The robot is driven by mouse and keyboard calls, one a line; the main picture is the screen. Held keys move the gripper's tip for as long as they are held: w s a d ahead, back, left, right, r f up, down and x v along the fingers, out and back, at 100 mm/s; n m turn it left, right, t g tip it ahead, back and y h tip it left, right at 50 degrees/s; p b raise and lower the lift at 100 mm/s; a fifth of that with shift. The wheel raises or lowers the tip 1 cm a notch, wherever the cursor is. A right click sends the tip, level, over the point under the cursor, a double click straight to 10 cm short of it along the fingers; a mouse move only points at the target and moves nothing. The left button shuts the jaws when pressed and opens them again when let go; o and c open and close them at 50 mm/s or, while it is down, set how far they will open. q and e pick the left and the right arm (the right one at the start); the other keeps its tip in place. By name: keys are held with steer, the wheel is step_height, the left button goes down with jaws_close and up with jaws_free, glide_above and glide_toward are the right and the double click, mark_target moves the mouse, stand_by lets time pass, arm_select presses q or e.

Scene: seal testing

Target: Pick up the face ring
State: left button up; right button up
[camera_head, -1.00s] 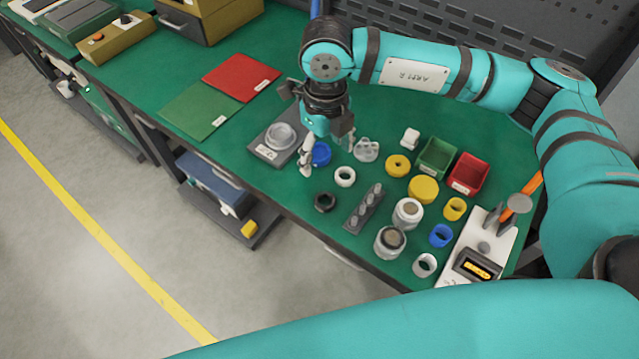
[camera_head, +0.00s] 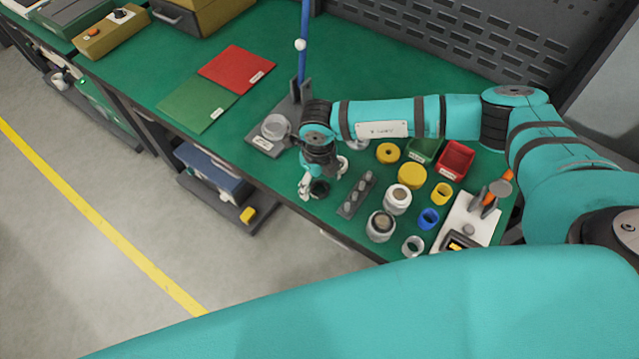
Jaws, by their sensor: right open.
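A dark ring (camera_head: 319,189) lies flat on the green bench (camera_head: 395,91) near its front edge; it is the likely face ring, though no label shows. My right gripper (camera_head: 323,180) points down over it, open, with one finger to its left and the other to its upper right. I see nothing between the fingers above the ring, and cannot tell whether they touch it. The white ring and the blue disc are mostly or wholly hidden by my gripper and wrist. My left gripper is not in view.
A grey block with pegs (camera_head: 356,194) stands close right of the gripper. Beyond are silver-white cylinders (camera_head: 397,199), yellow parts (camera_head: 412,175), a green bin (camera_head: 423,150), a red bin (camera_head: 455,159) and a white device (camera_head: 467,222). A grey stand (camera_head: 268,138) is at the left.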

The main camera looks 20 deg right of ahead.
steer(key=shift+f, duration=0.75)
steer(key=c, duration=1)
steer(key=shift+o, duration=0.2)
steer(key=shift+r, duration=0.15)
